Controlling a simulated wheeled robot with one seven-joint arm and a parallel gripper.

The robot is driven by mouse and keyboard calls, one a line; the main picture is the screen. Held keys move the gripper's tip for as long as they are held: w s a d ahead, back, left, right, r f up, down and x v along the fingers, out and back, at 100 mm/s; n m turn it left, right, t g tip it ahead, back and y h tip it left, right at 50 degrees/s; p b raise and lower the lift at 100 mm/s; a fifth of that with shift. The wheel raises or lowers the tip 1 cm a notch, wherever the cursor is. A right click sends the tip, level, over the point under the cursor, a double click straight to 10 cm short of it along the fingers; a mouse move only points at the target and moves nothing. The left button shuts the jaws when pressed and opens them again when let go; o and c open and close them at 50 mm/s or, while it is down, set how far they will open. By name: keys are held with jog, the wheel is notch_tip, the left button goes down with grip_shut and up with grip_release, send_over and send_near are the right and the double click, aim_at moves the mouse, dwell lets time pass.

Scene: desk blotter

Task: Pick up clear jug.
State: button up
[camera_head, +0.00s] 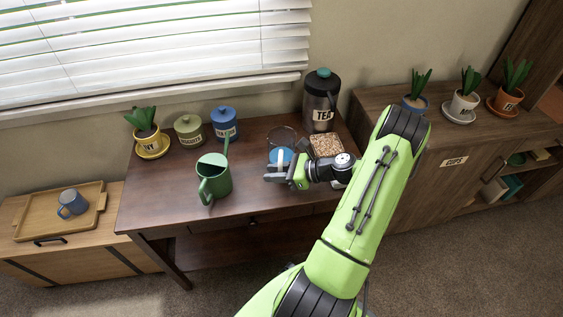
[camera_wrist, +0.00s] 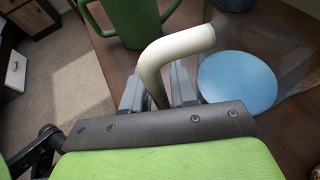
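The clear jug (camera_head: 283,136) stands on the dark desk, see-through, with a blue disc at its bottom and a pale handle toward me. The wrist view shows the thick pale handle (camera_wrist: 178,45) and the blue disc (camera_wrist: 238,82) through faint clear walls. My gripper (camera_head: 287,172) is at the near side of the jug. In the wrist view its two grey fingers (camera_wrist: 157,88) stand on either side of the handle and appear to close on it. The lower end of the handle is hidden behind the gripper.
A green watering can (camera_head: 213,180) stands close left of my gripper. A tea canister (camera_head: 321,100) and a tray of brown bits (camera_head: 326,146) stand right of the jug. Green (camera_head: 189,130) and blue (camera_head: 224,124) jars and a potted plant (camera_head: 148,137) are at the back left.

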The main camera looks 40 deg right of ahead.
grip_shut()
jog(key=shift+r, duration=0.2)
dwell(0.3)
